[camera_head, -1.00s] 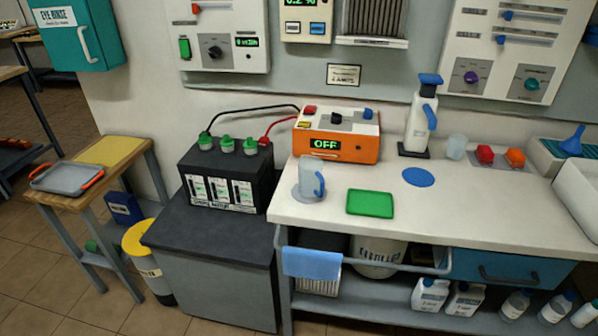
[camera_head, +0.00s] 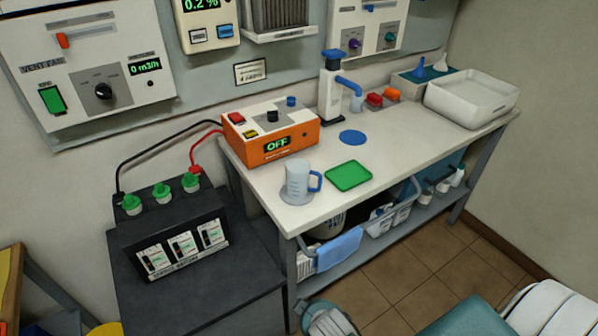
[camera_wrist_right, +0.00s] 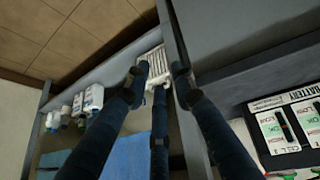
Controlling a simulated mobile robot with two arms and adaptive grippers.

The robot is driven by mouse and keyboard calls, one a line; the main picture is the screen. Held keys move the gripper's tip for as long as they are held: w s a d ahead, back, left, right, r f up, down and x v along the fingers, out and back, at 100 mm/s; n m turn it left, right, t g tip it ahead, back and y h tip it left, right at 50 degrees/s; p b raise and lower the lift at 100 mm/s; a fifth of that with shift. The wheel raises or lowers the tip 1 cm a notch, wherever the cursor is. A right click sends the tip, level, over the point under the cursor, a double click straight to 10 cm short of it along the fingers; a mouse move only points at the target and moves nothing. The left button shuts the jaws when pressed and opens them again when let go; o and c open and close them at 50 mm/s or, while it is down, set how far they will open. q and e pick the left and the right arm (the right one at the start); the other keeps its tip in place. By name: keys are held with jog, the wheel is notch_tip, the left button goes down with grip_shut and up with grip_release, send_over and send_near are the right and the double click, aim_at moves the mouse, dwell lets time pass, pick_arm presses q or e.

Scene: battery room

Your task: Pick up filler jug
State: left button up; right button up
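The filler jug (camera_head: 297,181) is a translucent cup with a blue handle on its right side. It stands upright on a round grey mat near the left front corner of the white bench (camera_head: 400,150). The jug does not show in the right wrist view. My right gripper (camera_wrist_right: 160,72) shows there with its dark fingers spread and nothing between them. It points at the area around the bench's lower shelf. My left gripper is not in view.
A battery (camera_head: 172,230) with green caps stands left of the jug, also seen in the right wrist view (camera_wrist_right: 288,130). An orange charger (camera_head: 270,135) reading OFF is behind the jug. A green tray (camera_head: 348,176) lies right of it. A blue towel (camera_head: 338,248) hangs below.

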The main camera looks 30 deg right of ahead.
jog(key=w+d+r+m+t+h+p, duration=0.1)
jog(key=w+r, duration=0.1)
jog(key=r, duration=0.5)
jog(key=w+d+r+m+t, duration=0.1)
jog(key=w+d+r, duration=0.1)
jog(key=r, duration=0.5)
jog(key=m+t+h+p, duration=0.1)
jog(key=m+t+h, duration=0.2)
jog(key=m+h, duration=0.15)
send_near(304, 181)
jog(key=s+d+f, duration=0.2)
jog(key=d, duration=0.3)
jog(key=shift+m, duration=0.25)
jog(key=p+x, duration=0.1)
jog(key=x, duration=0.3)
jog(key=shift+w, duration=0.2)
jog(key=p+x, duration=0.2)
jog(key=x, duration=0.3)
jog(key=shift+w+r, duration=0.1)
jog(key=shift+w, duration=0.25)
jog(key=shift+w+d+f, duration=0.15)
jog(key=shift+f, duration=0.05)
grip_shut()
